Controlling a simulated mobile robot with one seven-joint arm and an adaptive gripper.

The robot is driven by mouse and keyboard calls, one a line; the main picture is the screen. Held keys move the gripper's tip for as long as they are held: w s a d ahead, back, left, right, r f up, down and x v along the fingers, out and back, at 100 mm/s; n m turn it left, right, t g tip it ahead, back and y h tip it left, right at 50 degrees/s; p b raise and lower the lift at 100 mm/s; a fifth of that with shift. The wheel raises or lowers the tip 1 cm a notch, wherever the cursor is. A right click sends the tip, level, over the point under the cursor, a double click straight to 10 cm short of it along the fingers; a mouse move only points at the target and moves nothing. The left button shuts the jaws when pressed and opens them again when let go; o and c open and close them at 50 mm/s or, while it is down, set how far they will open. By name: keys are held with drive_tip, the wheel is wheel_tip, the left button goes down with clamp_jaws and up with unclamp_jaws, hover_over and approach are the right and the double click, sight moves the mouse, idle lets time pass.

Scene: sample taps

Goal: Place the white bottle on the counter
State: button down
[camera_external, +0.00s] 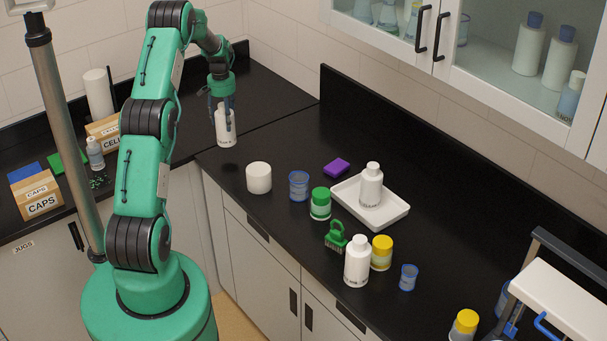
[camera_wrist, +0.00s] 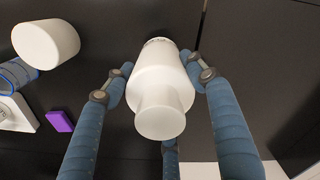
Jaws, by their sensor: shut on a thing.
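A white bottle (camera_external: 226,131) is upright in my gripper (camera_external: 222,112) over the black counter (camera_external: 265,125) near the corner. In the wrist view the bottle (camera_wrist: 162,88) is seen from above, between the blue fingers of my gripper (camera_wrist: 163,75). The fingers are closed around it. I cannot tell whether its base touches the counter. Two more white bottles show in the external view: one stands on a white tray (camera_external: 395,212), and one (camera_external: 357,262) stands near the counter's front edge.
A white cylindrical tub (camera_external: 259,178), a blue cup (camera_external: 299,186), a green-capped jar (camera_external: 320,204) and a purple block (camera_external: 337,168) stand to the right on the counter. Cardboard boxes (camera_external: 36,195) sit at the left. The counter near the back wall is clear.

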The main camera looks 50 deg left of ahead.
drive_tip(key=s+a+n, duration=0.1)
drive_tip(key=s+a, duration=0.3)
drive_tip(key=s, duration=0.5)
drive_tip(key=s+a+n, duration=0.1)
drive_tip(key=s+a, duration=0.4)
drive_tip(key=s, duration=0.5)
drive_tip(key=s+a+n, duration=0.2)
drive_tip(key=s+a, duration=0.3)
drive_tip(key=s, duration=0.4)
drive_tip(key=shift+s+a+f, duration=0.15)
drive_tip(key=shift+s+f, duration=0.05)
drive_tip(key=shift+f, duration=0.2)
drive_tip(key=w+a+p, duration=0.1)
drive_tip(key=w+a, duration=0.2)
drive_tip(key=a, duration=0.4)
drive_tip(key=w+a+f+p, duration=0.1)
drive_tip(key=w+a, duration=0.2)
drive_tip(key=a, duration=0.4)
drive_tip(key=shift+w+a+f, duration=0.25)
drive_tip(key=shift+a, duration=0.1)
drive_tip(key=shift+f, duration=0.15)
drive_tip(key=shift+f+p, duration=0.3)
drive_tip(key=shift+f, duration=1.3)
drive_tip(key=shift+f, duration=0.15)
